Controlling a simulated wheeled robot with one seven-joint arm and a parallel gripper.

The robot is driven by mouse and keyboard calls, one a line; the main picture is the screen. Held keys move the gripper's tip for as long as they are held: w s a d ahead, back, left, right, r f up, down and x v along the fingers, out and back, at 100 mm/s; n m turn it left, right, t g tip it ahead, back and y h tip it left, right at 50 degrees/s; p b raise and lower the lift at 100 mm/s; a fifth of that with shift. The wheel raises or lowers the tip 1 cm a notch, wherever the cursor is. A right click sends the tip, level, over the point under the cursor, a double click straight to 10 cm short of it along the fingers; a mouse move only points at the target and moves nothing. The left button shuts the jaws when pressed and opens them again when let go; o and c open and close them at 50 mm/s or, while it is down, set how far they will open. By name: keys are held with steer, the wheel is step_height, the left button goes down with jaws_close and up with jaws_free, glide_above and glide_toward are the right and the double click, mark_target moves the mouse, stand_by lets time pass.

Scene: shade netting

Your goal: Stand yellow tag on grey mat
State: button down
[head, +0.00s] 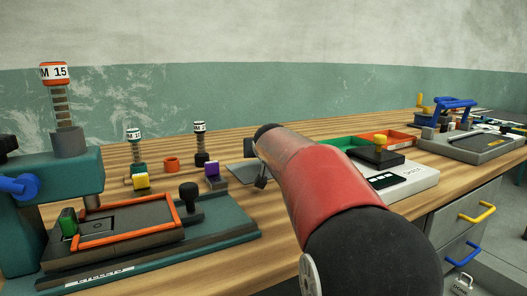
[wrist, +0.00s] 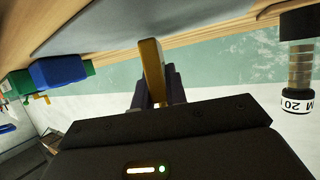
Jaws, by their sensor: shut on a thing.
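The yellow tag (wrist: 152,70) is a narrow upright piece between the fingers of my gripper (wrist: 157,88) in the wrist view. My gripper is shut on it. The tag's far end overlaps the grey mat (wrist: 140,18) in that picture; I cannot tell whether they touch. In the head view a small part of the grey mat (head: 242,174) shows left of my arm, which hides the rest. The held tag cannot be made out in the head view.
A blue block (wrist: 57,71) and a green one show beside the mat in the wrist view, and a "M 20" stamp (wrist: 300,65) on the other side. In the head view, a purple piece (head: 212,169) and another yellow piece (head: 140,181) stand left of the mat.

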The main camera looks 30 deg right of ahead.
steer(key=shift+f+b, duration=0.4)
steer(key=shift+f, duration=0.05)
steer(key=c, duration=1.4)
jaws_free()
steer(key=shift+r, duration=0.2)
steer(key=shift+s+r+p, duration=0.3)
steer(key=shift+r+p, duration=0.4)
steer(key=shift+p, duration=0.1)
steer(key=b+v, duration=0.1)
steer(key=v, duration=1)
steer(key=shift+s, duration=0.15)
steer(key=shift+a, duration=0.1)
